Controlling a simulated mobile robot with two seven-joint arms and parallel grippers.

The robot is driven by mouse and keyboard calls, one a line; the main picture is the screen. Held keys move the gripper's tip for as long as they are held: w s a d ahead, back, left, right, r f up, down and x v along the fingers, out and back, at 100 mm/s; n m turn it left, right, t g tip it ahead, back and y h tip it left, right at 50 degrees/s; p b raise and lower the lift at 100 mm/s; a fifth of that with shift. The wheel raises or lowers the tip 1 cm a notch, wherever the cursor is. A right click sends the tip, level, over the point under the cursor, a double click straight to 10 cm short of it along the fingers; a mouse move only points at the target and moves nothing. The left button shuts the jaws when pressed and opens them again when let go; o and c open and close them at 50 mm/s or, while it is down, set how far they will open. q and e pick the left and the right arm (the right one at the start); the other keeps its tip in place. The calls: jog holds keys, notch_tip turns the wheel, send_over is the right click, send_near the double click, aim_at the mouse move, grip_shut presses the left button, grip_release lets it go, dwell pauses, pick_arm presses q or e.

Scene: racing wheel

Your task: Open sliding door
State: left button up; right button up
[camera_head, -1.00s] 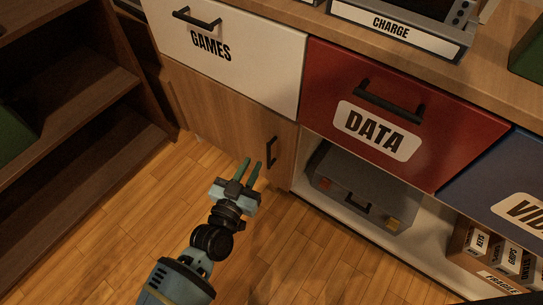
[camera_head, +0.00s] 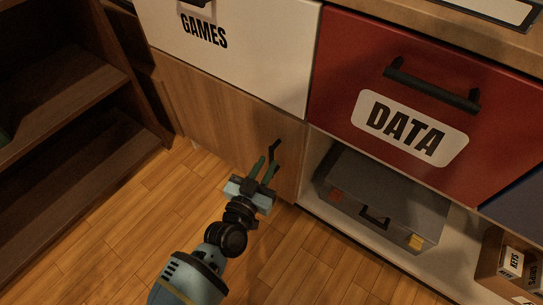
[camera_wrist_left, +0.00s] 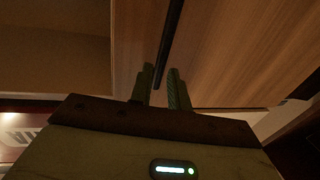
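The wooden sliding door (camera_head: 215,112) stands below the white GAMES drawer, at the left of an open compartment. Its dark vertical handle (camera_head: 274,155) is near the door's right edge. My left gripper (camera_head: 265,170) is at the handle with its two green fingers apart. The lower part of the handle is partly hidden by the fingers in the head view. My right gripper is not in view.
Right of the door, the open compartment holds a grey case (camera_head: 380,200) and a cardboard box (camera_head: 505,265). The red DATA drawer (camera_head: 420,105) is shut above. A dark shelf unit (camera_head: 75,100) stands at the left. The wooden floor in front is clear.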

aim_at(270, 159)
pick_arm(q)
jog(key=shift+b+x, duration=0.7)
jog(key=shift+x, duration=1.3)
grip_shut()
